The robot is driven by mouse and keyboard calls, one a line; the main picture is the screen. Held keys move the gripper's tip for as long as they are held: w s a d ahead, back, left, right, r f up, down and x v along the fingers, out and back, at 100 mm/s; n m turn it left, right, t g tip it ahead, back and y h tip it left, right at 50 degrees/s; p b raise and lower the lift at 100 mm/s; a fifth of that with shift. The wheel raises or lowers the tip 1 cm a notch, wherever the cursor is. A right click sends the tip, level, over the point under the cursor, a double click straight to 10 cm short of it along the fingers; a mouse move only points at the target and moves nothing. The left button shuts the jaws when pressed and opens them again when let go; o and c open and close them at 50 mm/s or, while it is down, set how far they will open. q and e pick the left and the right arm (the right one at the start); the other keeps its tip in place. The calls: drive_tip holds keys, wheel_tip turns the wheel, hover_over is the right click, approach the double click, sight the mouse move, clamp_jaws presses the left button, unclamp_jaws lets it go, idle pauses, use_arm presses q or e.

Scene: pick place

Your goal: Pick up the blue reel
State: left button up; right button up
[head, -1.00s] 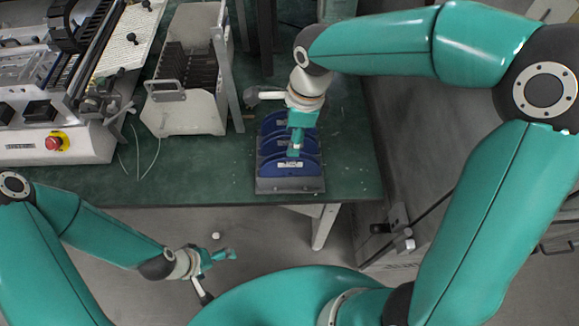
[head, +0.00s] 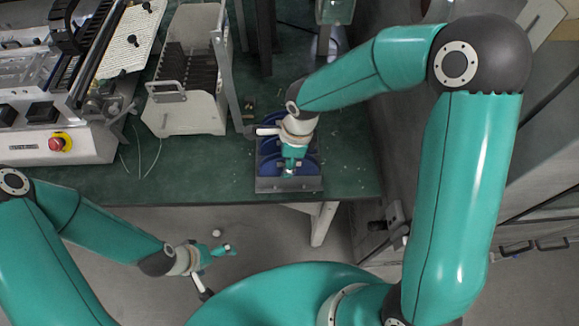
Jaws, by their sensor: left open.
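Several blue reels (head: 308,167) stand upright in a grey rack (head: 289,185) near the front edge of the green table. My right gripper (head: 289,172) points down over the front reel and covers its middle. Its fingers are too small and blended to show whether they are open or shut, or whether they touch the reel. The reels behind are partly hidden by my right gripper and wrist. My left gripper (head: 224,249) is open and empty, below the table's front edge and well apart from the reels.
A white slotted holder (head: 190,118) with dark plates stands left of the reels. A white machine (head: 60,145) with a red button is farther left. The green table (head: 220,178) is bare in front of the holder and to the right of the rack.

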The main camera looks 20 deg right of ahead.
clamp_jaws()
drive_tip(key=shift+r, duration=0.1)
